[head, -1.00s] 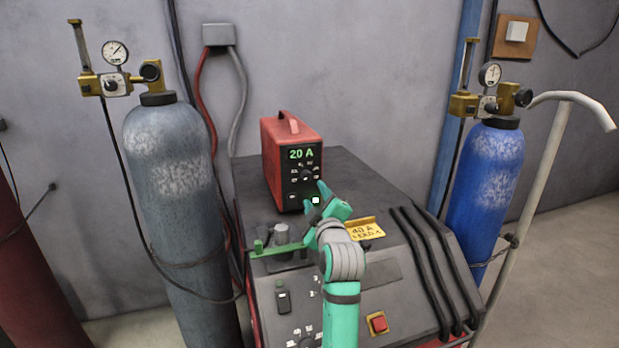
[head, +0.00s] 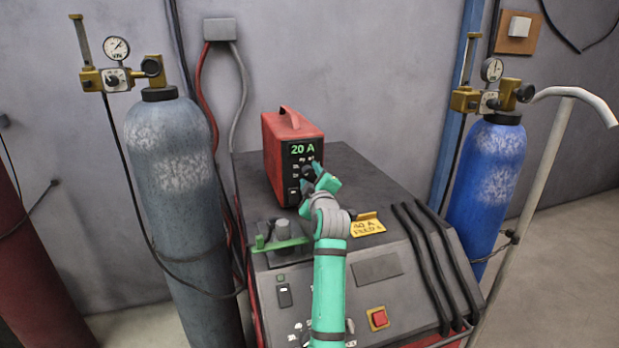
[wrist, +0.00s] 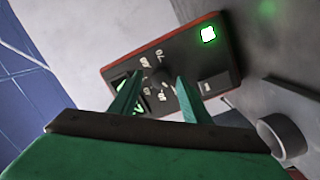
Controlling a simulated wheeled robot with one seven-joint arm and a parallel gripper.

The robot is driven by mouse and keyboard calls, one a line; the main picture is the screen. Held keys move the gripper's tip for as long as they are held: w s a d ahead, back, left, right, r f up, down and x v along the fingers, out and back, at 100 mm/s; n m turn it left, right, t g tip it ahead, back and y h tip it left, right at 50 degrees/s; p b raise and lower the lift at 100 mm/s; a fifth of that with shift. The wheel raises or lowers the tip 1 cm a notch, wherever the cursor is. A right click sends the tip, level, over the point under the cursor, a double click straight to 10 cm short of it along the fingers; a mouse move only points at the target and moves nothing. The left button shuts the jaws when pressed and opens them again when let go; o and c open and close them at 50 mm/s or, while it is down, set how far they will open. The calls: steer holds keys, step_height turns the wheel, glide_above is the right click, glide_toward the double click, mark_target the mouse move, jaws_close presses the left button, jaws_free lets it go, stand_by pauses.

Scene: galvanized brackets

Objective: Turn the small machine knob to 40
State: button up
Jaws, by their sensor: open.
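The small red machine (head: 282,140) stands on top of the big grey cabinet. Its black front has a green display (head: 302,149) reading 20 A. My gripper (head: 312,172) is in front of that panel and covers most of the knob in the head view. In the wrist view, the black front panel (wrist: 170,75) lies tilted beyond my two green fingers (wrist: 157,98). The fingers are apart, with the knob (wrist: 166,74) and its printed marks showing beyond and between them. I cannot tell whether a finger touches the knob.
A grey cylinder (head: 176,170) stands left, a blue cylinder (head: 487,180) right. Black bars (head: 430,255) run along the cabinet's right.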

steer(key=shift+a, duration=0.1)
steer(key=shift+a, duration=0.1)
steer(key=c, duration=1)
steer(key=shift+c, duration=0.2)
